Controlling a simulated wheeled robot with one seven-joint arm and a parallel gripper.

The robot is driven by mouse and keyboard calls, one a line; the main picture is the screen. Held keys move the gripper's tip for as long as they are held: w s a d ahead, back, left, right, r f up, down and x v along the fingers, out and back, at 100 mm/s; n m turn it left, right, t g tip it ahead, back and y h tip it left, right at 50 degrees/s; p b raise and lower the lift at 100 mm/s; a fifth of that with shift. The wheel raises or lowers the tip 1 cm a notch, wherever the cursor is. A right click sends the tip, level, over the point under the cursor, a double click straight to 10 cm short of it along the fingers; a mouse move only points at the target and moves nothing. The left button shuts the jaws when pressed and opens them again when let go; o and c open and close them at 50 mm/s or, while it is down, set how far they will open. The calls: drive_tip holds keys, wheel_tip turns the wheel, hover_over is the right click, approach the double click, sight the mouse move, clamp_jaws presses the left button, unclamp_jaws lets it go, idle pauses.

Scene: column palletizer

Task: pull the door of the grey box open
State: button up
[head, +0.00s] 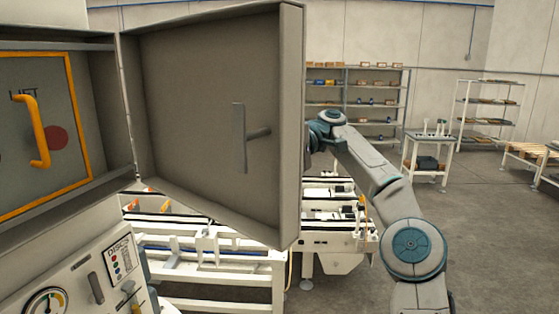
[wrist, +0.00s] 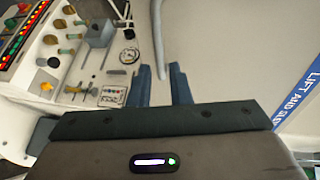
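The grey box (head: 102,110) stands at the left in the head view. Its door (head: 190,110) is swung wide open on the side toward the middle, with its inner face in view. A grey latch bar (head: 239,138) on a short stem is on that inner face. Inside the box is a panel with an orange handle (head: 40,130). My gripper is hidden behind the door in the head view. In the wrist view my gripper (wrist: 161,72) has its two blue fingers apart, close to a broad pale grey surface (wrist: 225,60).
A control console (head: 85,275) with a gauge and levers is below the box; controls also show in the wrist view (wrist: 75,55). A white conveyor frame (head: 215,255) is behind the door. Shelves (head: 365,95) and a small table (head: 427,145) stand farther back. Floor at the right is clear.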

drive_tip(key=shift+w+d, duration=0.2)
drive_tip(key=shift+d, duration=0.05)
